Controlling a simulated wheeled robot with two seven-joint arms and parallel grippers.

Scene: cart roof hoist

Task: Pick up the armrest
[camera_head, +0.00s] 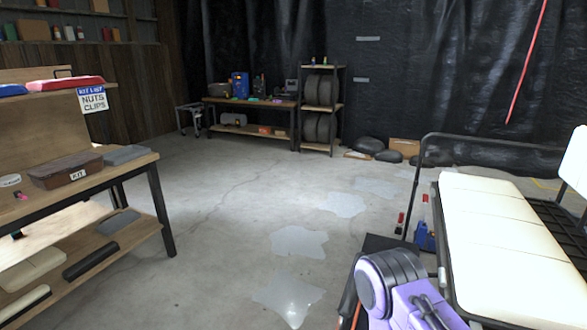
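No part is labelled as the armrest. A long dark padded bar (90,261) on the lower shelf of the left workbench could be it, but I cannot be sure. A cream pad (32,269) lies beside it, and a narrower cream piece (22,304) lies nearer, partly cut off by the picture edge. A flat grey piece (117,222) lies farther back on that shelf. A purple and grey arm part, likely mine, shows at the bottom right, with no fingers visible. Neither gripper is in view.
The left workbench (134,163) holds a brown KIT box (66,171) on top. A cart with cream seat cushions (497,238) and a black frame stands at right. Back shelves (324,105) line the wall. The concrete floor between is open, with pale wet-looking patches.

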